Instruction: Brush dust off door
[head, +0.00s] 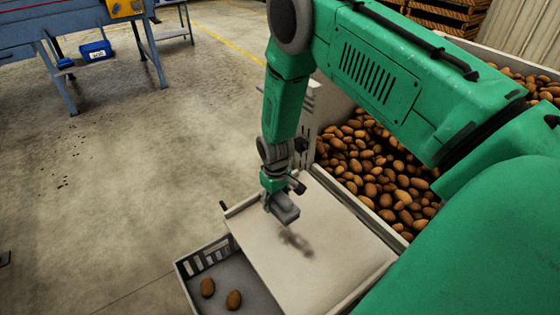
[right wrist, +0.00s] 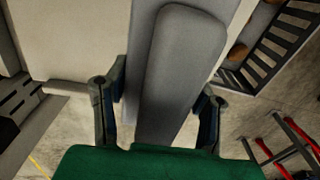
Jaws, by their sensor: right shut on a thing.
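The door (head: 345,255) is a flat, off-white panel in the lower middle of the head view. A dark smudge of dust (head: 296,242) lies near its middle. My right gripper (head: 278,190) is at the door's far left part and is shut on a grey brush (head: 286,210). The brush's head is close to the panel, left of the dust; I cannot tell whether it touches. In the right wrist view the brush (right wrist: 183,70) fills the space between the two fingers, with the pale panel (right wrist: 70,40) behind it. My left gripper is out of view.
A grey crate (head: 182,267) with two potatoes (head: 233,299) sits beside and below the door. A large bin of potatoes (head: 375,165) lies behind my right arm. A blue table frame (head: 52,75) stands far left. The concrete floor between is open.

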